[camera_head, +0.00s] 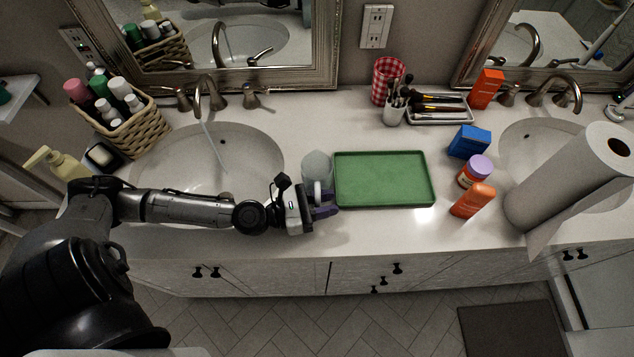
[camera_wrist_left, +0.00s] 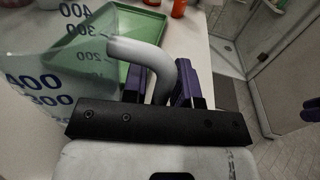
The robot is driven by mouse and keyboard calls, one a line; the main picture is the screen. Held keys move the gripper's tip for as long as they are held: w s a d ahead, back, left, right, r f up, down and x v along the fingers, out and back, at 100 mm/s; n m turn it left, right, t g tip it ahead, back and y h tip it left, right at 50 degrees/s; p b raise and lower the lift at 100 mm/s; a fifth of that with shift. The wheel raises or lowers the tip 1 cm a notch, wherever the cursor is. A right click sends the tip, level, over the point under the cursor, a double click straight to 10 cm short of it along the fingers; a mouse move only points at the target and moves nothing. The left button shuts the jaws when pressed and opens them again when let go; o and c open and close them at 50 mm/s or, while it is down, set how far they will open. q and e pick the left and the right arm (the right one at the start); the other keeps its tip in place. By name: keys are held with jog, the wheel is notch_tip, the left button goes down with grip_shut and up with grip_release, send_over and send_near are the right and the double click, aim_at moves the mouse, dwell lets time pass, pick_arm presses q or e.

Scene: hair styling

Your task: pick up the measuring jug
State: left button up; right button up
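The measuring jug (camera_head: 316,166) is pale and translucent. It stands on the counter between the left sink and the green tray. In the left wrist view the jug (camera_wrist_left: 55,85) shows dark blue number marks, and its pale handle (camera_wrist_left: 145,52) curves toward me. My left gripper (camera_head: 322,202) is at the jug's near side. In the wrist view its purple fingers (camera_wrist_left: 162,85) are apart, with the lower part of the handle between them. I cannot tell whether either finger touches the handle. My right gripper is not in view.
The green tray (camera_head: 383,180) lies empty just right of the jug. An orange bottle (camera_head: 473,201), a purple-lidded jar (camera_head: 474,172), a blue box (camera_head: 468,142) and a paper roll (camera_head: 568,182) stand farther right. The left sink (camera_head: 258,160) lies behind my left forearm.

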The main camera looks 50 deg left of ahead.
pick_arm(q)
grip_shut()
jog(key=shift+r, duration=0.1)
jog(key=shift+r, duration=0.55)
jog(key=s+d+r+p, duration=0.3)
jog(key=d+r+p, duration=0.1)
jog(key=d+r, duration=0.5)
jog(key=shift+d+r, duration=0.4)
jog(key=shift+d, duration=0.75)
